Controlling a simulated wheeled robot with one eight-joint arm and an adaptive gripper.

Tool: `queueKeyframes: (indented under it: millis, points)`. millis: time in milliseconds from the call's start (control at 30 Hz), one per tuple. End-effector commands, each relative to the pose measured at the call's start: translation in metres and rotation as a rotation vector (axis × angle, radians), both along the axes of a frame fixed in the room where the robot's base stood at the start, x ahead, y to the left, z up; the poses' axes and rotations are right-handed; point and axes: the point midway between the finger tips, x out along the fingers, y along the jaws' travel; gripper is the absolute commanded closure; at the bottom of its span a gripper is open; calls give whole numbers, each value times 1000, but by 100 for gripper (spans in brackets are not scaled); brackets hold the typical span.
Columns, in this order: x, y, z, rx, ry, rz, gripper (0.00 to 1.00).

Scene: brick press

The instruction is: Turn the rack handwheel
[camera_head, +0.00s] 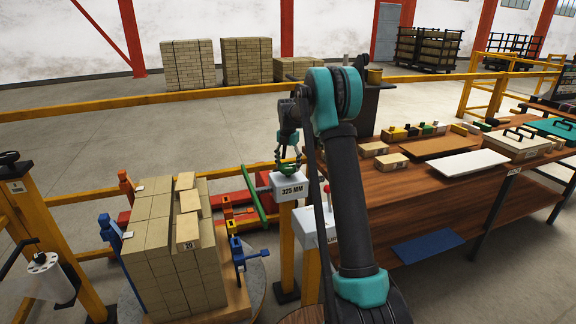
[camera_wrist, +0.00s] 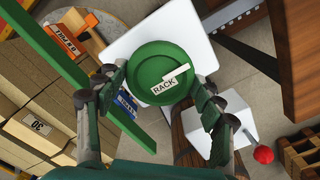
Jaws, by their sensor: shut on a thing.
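The rack handwheel is a round green wheel (camera_wrist: 152,72) with a white label reading RACK. It sits on top of a white box (camera_head: 289,188) marked 325 MM, on a yellow post. In the head view the wheel (camera_head: 287,170) is small and partly covered by my fingers. My gripper (camera_head: 288,157) reaches down over it from above. In the wrist view my gripper (camera_wrist: 160,84) has its fingers on the left and right sides of the wheel, shut on its rim. The wheel's underside is hidden.
A brick stack (camera_head: 160,240) stands at the left, with a blue clamp (camera_head: 240,256) beside it. A second white box with a red knob (camera_wrist: 264,155) is close to the right of the wheel. A wooden workbench (camera_head: 420,200) fills the right side. Yellow rails (camera_head: 180,95) run behind.

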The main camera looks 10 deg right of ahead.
Motion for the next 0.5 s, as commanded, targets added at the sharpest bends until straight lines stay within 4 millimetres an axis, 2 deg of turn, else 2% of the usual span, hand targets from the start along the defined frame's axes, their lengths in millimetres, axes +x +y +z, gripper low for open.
queueKeyframes:
  millis: [267, 500]
  points:
    - [0, 0, 0, 0, 0, -35, 61]
    - [0, 0, 0, -1, 1, -168, 61]
